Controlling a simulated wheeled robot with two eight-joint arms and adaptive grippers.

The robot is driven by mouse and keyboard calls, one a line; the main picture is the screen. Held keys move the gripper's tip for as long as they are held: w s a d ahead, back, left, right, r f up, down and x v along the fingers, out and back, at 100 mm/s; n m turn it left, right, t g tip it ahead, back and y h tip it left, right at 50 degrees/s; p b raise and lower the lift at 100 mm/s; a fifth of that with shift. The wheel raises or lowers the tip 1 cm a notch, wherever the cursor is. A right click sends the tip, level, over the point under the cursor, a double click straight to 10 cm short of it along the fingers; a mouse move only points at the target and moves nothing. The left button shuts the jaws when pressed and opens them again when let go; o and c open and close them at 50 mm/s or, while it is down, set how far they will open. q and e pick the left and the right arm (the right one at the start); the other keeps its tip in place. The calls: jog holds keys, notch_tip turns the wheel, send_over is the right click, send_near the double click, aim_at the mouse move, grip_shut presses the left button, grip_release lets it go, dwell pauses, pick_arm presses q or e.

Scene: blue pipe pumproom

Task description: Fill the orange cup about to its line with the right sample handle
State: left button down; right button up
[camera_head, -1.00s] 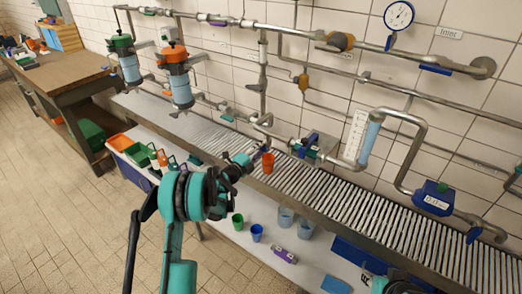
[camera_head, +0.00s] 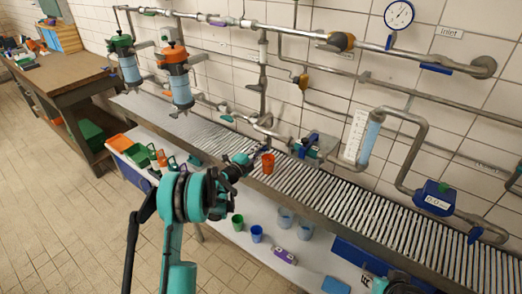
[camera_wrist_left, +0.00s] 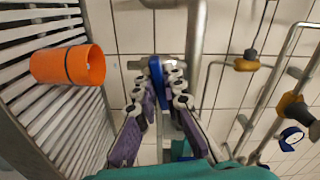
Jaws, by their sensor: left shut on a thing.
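The orange cup (camera_head: 268,163) stands upright on the slatted rack below the sample pipe (camera_head: 268,128). In the left wrist view the cup (camera_wrist_left: 68,65) shows at the left, turned on its side by the camera's tilt, with a dark line around it. I cannot make out any liquid in it. My left gripper (camera_head: 254,154) is beside the cup, to its left in the head view. In the left wrist view its fingers (camera_wrist_left: 157,92) are shut on a blue handle (camera_wrist_left: 156,72) on the pipe. The cup is apart from the fingers.
A blue-handled valve (camera_head: 306,146) and a clear tube (camera_head: 370,138) are on the pipes to the right. Green and blue cups (camera_head: 257,233) stand on the lower shelf. The rack (camera_head: 345,200) to the right of the cup is clear.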

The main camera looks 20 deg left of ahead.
pick_arm(q)
jog(key=shift+n+b, duration=0.3)
jog(key=shift+n, duration=1.6)
jog(key=c, duration=1.6)
grip_release()
jog(key=shift+s, duration=0.1)
jog(key=v, duration=1.2)
